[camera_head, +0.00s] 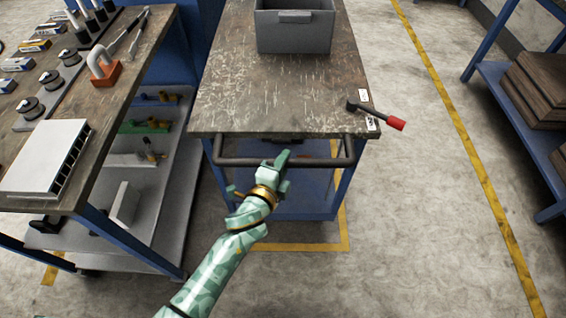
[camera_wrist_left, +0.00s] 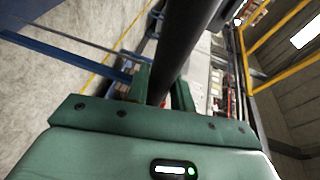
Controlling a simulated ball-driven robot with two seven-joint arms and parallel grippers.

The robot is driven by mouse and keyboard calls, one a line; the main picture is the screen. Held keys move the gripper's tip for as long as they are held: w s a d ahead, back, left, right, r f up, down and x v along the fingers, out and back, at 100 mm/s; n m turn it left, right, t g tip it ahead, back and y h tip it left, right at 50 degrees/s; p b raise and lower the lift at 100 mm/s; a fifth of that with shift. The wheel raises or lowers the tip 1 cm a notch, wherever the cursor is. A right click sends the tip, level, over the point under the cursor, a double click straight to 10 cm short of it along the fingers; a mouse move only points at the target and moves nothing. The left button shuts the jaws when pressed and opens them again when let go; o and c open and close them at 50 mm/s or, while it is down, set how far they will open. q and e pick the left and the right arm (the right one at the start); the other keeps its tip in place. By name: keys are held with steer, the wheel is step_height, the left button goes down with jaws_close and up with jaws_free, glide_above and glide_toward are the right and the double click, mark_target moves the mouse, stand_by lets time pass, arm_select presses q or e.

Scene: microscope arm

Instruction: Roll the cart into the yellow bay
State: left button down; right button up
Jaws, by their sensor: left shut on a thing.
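The cart has a worn brown top (camera_head: 270,90), a blue frame and a dark push handle (camera_head: 235,161) along its near end. My left gripper (camera_head: 282,162) is shut on the handle bar near its middle. In the left wrist view, the dark bar (camera_wrist_left: 188,45) runs between the green fingers (camera_wrist_left: 165,90). The yellow bay line (camera_head: 300,247) shows on the floor in front of the cart's near end and turns a corner at its right. The cart's near end stands just beyond this line; the bay's far part is hidden. My right gripper is not in view.
A loaded workbench (camera_head: 110,110) stands close on the left. A blue shelf (camera_head: 500,75) stands right, beyond clear floor and a long yellow line (camera_head: 460,130).

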arm_select(q)
steer(key=shift+f, duration=0.2)
steer(key=c, duration=1.2)
jaws_free()
steer(key=shift+r, duration=0.1)
steer(key=shift+s+a+r, duration=0.1)
steer(key=shift+s+a, duration=0.05)
steer(key=shift+s, duration=0.1)
steer(key=p+v, duration=0.3)
steer(key=v, duration=1.2)
steer(key=shift+s, duration=0.3)
steer(key=shift+a+r, duration=0.1)
steer(key=shift+a, duration=0.05)
